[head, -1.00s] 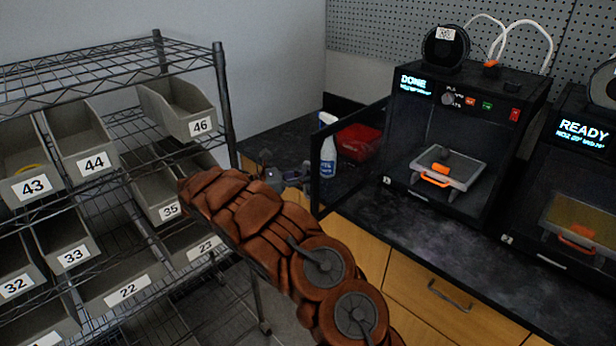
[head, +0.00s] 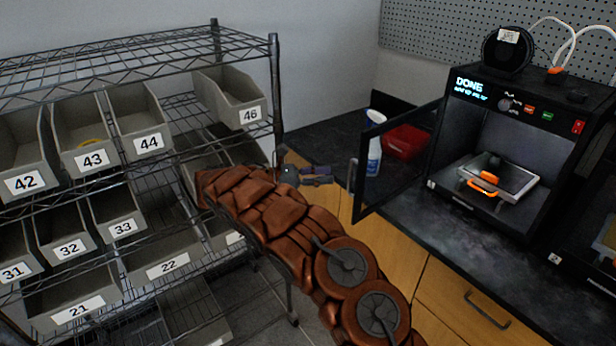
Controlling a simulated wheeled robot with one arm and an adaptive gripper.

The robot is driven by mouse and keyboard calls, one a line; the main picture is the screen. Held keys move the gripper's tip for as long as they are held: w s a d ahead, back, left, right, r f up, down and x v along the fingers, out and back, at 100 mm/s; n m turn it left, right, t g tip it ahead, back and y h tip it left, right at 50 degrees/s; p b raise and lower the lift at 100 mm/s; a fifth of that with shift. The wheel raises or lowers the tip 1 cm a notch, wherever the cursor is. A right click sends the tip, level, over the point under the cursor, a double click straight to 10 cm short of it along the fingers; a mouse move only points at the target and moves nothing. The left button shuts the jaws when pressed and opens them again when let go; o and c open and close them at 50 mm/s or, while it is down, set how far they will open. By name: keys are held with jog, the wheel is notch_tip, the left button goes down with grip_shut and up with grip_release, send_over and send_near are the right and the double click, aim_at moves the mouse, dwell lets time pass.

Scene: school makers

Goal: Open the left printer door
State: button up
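The left printer (head: 474,125) stands on the dark counter at the right, its screen reading DONE. Its dark-framed, see-through door (head: 398,165) is swung wide open to the left, so the inside shows. A print bed (head: 500,178) with an orange handle and a small orange and dark object is inside. My gripper (head: 318,176) is beyond the end of my brown arm, left of the door's free edge and handle, apart from them. Its fingers look spread a little with nothing between them, though it is small in view.
A wire shelf rack (head: 277,95) with numbered grey bins stands close at the left of my arm. A spray bottle (head: 374,150) and a red bin (head: 404,141) are on the counter behind the door. Wooden drawers (head: 460,305) are below the counter.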

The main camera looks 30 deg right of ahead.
jog(key=v, duration=0.4)
jog(key=shift+w+a, duration=0.15)
dwell(0.6)
jog(key=shift+a, duration=0.15)
dwell(0.5)
